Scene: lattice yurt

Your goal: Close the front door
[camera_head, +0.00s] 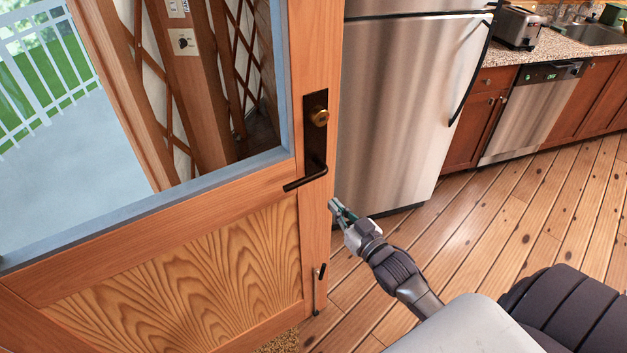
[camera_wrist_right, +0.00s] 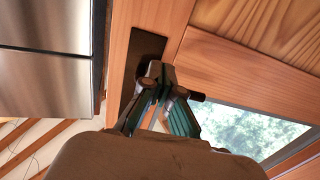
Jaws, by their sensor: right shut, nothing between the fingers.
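The wooden front door (camera_head: 316,235) with a large glass pane fills the left of the head view and stands open, its free edge toward the fridge. Its dark lever handle (camera_head: 305,178) sits on a dark plate near that edge. My right gripper (camera_head: 334,206) is just right of the free edge, below the handle. In the right wrist view the gripper (camera_wrist_right: 160,78) has its fingertips together in front of the dark handle plate (camera_wrist_right: 141,60); the door (camera_wrist_right: 215,55) also shows there. I cannot tell whether it touches the door. My left gripper is not in view.
A steel fridge (camera_head: 400,110) stands close behind the door edge. A dishwasher (camera_head: 530,115) and cabinets line the back right. Plank floor (camera_head: 500,235) is clear at the right. A lattice wall and post with switches (camera_head: 182,42) show through the pane, with a white railing (camera_head: 45,75) outside.

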